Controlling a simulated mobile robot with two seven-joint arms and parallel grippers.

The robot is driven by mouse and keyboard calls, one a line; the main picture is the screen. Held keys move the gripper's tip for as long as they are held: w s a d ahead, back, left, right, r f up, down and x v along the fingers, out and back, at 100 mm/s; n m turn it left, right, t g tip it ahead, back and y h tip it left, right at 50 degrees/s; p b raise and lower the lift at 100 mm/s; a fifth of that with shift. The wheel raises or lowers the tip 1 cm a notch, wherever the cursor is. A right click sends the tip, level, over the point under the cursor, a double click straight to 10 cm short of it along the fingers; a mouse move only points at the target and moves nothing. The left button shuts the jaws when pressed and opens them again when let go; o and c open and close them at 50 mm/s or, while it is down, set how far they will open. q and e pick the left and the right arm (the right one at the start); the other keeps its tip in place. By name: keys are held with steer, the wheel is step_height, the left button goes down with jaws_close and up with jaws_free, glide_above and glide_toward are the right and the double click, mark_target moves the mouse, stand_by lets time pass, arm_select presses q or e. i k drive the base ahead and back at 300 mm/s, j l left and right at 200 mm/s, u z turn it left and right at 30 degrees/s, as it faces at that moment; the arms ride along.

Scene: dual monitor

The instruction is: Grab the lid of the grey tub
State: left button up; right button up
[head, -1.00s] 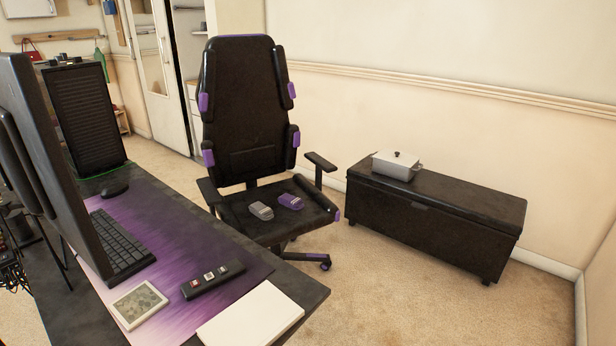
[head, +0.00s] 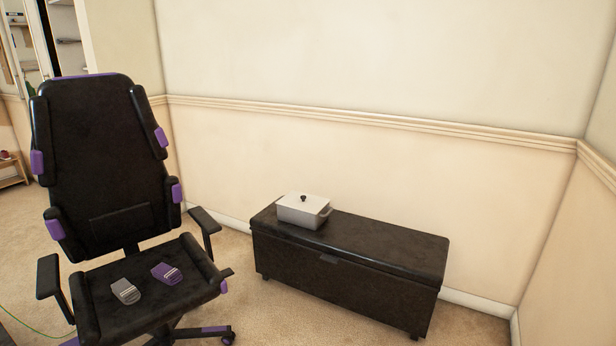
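The grey tub (head: 299,216) stands upright on the left end of a black storage bench in the head view. It is a light grey rectangular pot with a handle at its right side. Its pale lid (head: 293,200) sits on top and has a small dark knob (head: 303,198) in the middle. Neither of my grippers shows in the head view, and nothing is touching the lid.
The black bench (head: 385,243) stands along the wall, its right part bare. A black and purple chair (head: 110,165) is at the left, with grey (head: 125,291) and purple (head: 166,273) slippers on its seat. Carpet in front of the bench (head: 290,318) is clear.

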mark_target(309, 203)
steer(key=i+l+z, duration=0.15)
steer(key=i+z, duration=0.25)
steer(key=i, duration=0.35)
steer(key=i+j+z, duration=0.1)
steer(key=i+z, duration=0.3)
steer(key=i, duration=0.35)
